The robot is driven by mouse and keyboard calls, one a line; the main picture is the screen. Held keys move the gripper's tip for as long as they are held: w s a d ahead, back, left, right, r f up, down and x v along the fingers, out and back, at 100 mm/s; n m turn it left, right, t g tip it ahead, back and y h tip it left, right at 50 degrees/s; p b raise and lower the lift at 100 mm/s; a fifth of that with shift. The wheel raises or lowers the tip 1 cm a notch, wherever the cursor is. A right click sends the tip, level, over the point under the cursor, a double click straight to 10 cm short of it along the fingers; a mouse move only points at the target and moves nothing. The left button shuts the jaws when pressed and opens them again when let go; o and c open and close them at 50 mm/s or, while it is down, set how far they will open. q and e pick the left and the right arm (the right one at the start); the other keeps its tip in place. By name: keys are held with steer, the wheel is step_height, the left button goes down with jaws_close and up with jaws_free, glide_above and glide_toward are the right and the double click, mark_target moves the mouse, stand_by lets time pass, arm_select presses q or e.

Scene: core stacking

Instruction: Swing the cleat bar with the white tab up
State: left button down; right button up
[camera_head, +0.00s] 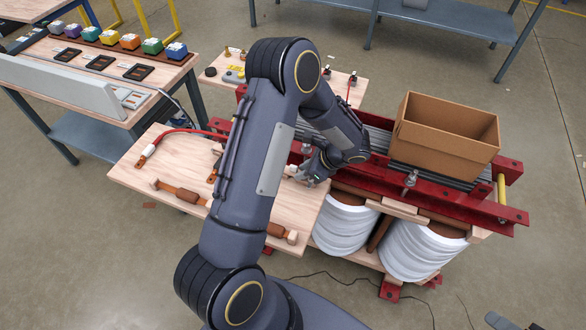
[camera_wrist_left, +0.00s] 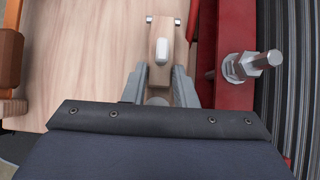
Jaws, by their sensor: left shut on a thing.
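The cleat bar (camera_wrist_left: 161,30) is a short pale wooden bar with a rounded white tab (camera_wrist_left: 162,49) on it. In the left wrist view it lies between the two grey fingers of my left gripper (camera_wrist_left: 160,78), which is shut on it. In the head view my left gripper (camera_head: 308,178) is low at the right edge of the wooden board, beside the red beam. My arm hides much of the board there, and I cannot make out the whole bar. My right gripper is not recognisable in either view.
The red beam (camera_head: 455,202) carries bolts, one close to the gripper's right (camera_wrist_left: 250,66). A cardboard box (camera_head: 440,135) stands on top of the frame. White-wrapped coils (camera_head: 345,226) are below. Brown wooden pieces (camera_head: 180,191) and a red cable (camera_head: 178,132) lie on the board (camera_head: 135,175).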

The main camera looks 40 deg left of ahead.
mark_target(295, 166)
arm_select(q)
steer(key=shift+a+r+p, duration=0.2)
steer(key=shift+r+p, duration=0.5)
steer(key=shift+r, duration=0.5)
steer(key=shift+a+r+p, duration=0.15)
steer(key=shift+r+p, duration=0.25)
steer(key=shift+r, duration=0.05)
steer(key=shift+a+r, duration=0.25)
steer(key=shift+r, duration=0.2)
steer(key=shift+p, duration=0.3)
steer(key=shift+s+a+r+p, duration=0.15)
steer(key=shift+a+r+p, duration=0.35)
steer(key=shift+r, duration=0.2)
steer(key=shift+s+a+r, duration=0.1)
steer(key=shift+a, duration=0.05)
